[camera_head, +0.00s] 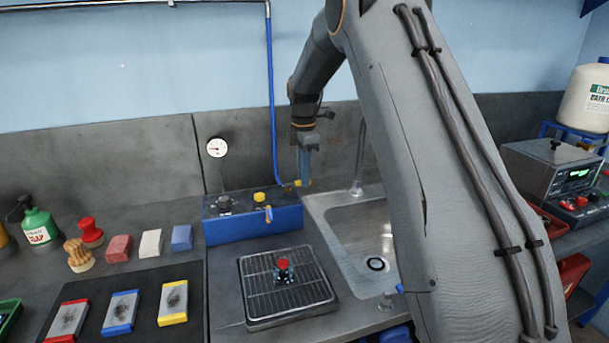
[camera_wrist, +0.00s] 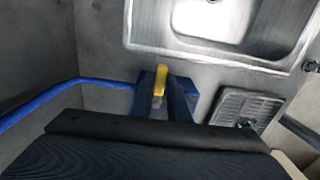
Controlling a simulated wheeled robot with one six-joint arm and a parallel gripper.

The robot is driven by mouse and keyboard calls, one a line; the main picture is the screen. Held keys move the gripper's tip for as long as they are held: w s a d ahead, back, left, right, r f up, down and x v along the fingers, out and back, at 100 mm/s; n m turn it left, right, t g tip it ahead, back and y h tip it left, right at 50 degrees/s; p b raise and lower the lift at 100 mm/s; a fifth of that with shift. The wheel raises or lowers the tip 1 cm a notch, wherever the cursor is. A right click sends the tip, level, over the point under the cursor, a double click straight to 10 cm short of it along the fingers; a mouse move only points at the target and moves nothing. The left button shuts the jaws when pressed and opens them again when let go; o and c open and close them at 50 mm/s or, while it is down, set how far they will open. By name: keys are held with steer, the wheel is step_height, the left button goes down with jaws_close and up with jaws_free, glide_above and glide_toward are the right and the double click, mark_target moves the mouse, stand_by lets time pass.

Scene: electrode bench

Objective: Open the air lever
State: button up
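The air lever, a yellow handle, shows in the wrist view (camera_wrist: 160,80) between my two dark fingers. In the head view a yellow fitting (camera_head: 292,184) sits at the lower end of the blue air pipe (camera_head: 271,95), just beside the blue box. My gripper (camera_head: 304,178) points down there, and it also shows in the wrist view (camera_wrist: 162,92). The fingers stand apart, one on each side of the lever. Whether they touch it is hard to tell. In the head view the fingers partly hide the fitting.
A blue control box (camera_head: 252,222) with knobs stands left of my gripper. A steel sink (camera_head: 345,225) lies to the right. A ribbed drain tray (camera_head: 265,305) with a red-topped part (camera_head: 283,265) is in front. A pressure gauge (camera_head: 217,147) stands at the wall.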

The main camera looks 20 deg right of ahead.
steer(key=o, duration=0.4)
steer(key=shift+c, duration=0.2)
steer(key=shift+r, duration=0.1)
steer(key=shift+r+b, duration=1.25)
steer(key=shift+r, duration=2.6)
